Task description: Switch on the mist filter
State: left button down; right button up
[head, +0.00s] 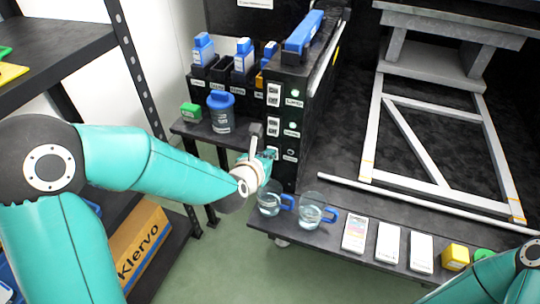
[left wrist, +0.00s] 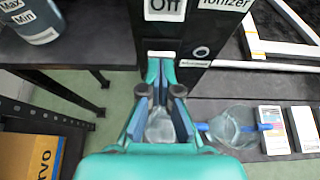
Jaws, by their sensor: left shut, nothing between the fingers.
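The black control panel (head: 287,110) stands at the table's left end, with a column of switches and small lamps on its front. The upper two lamps glow green; the lowest lamp (head: 292,151) is dark. The dark lamp also shows in the left wrist view (left wrist: 201,52), with a label under it too blurred to read. My left gripper (head: 268,160) is shut and empty at the lowest switch, covering most of it. In the left wrist view its fingertips (left wrist: 162,68) are just below a white plate (left wrist: 161,54) on the panel; I cannot tell whether they touch. My right gripper is out of view.
Two glass cups with blue handles (head: 270,200) (head: 312,212) stand close under my left gripper. White cards (head: 390,243) and a yellow block (head: 455,257) lie to the right. A blue-lidded jar (head: 221,110) stands left of the panel. A white rod (head: 420,195) lies behind the cups.

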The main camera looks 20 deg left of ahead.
pick_arm(q)
jog(key=shift+w+r+g+p, duration=0.15)
jog(key=shift+w+g+p, duration=0.25)
jog(key=shift+p, duration=0.65)
jog(key=shift+r, duration=0.1)
jog(key=shift+s+r+p, duration=0.1)
jog(key=shift+r+p, duration=0.2)
jog(key=shift+r, duration=0.4)
